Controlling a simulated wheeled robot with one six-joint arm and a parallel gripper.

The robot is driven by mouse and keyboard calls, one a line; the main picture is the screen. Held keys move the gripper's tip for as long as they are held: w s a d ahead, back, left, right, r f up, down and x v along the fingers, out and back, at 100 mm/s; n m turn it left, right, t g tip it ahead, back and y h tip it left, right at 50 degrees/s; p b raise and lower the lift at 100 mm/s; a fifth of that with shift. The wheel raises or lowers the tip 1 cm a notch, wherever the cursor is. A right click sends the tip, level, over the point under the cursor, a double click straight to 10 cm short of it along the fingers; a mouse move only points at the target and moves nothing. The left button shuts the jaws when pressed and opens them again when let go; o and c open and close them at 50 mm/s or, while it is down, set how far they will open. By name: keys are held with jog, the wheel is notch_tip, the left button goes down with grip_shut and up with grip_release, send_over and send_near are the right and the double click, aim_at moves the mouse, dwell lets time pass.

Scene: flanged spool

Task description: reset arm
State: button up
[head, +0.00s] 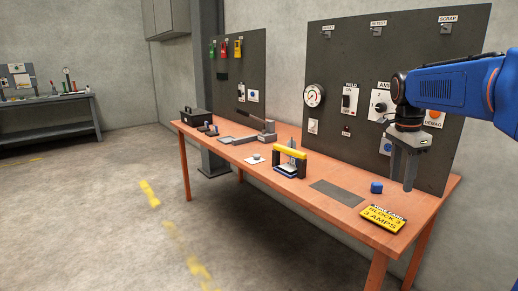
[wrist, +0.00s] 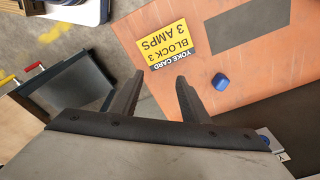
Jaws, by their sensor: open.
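My blue arm reaches in from the right in the head view. My gripper (head: 404,168) points down above the right end of the orange workbench (head: 285,187). In the wrist view the two dark fingers of my gripper (wrist: 157,88) stand apart with nothing between them.
A yellow card (head: 383,219) reading "BLOCK 3, 3 AMPS" lies near the bench's front edge. A dark mat (head: 337,193), a yellow-topped yoke (head: 290,152), a lever tool (head: 262,132) and a black box (head: 197,116) sit leftward. A dark control panel (head: 345,65) stands behind.

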jog(key=s+a+f+n+t, duration=0.1)
jog(key=s+a+f+n, duration=0.3)
jog(key=s, duration=0.5)
jog(key=s+a+f+n+t+y, duration=0.1)
jog(key=s+a+f+n, duration=0.3)
jog(key=s, duration=0.5)
jog(key=s+a+f+n+t, duration=0.2)
jog(key=s+a+f+n, duration=0.2)
jog(key=s+f+n, duration=0.3)
jog(key=shift+s+f+n, duration=0.25)
jog(key=shift+s+n, duration=0.65)
jog(key=shift+n, duration=0.1)
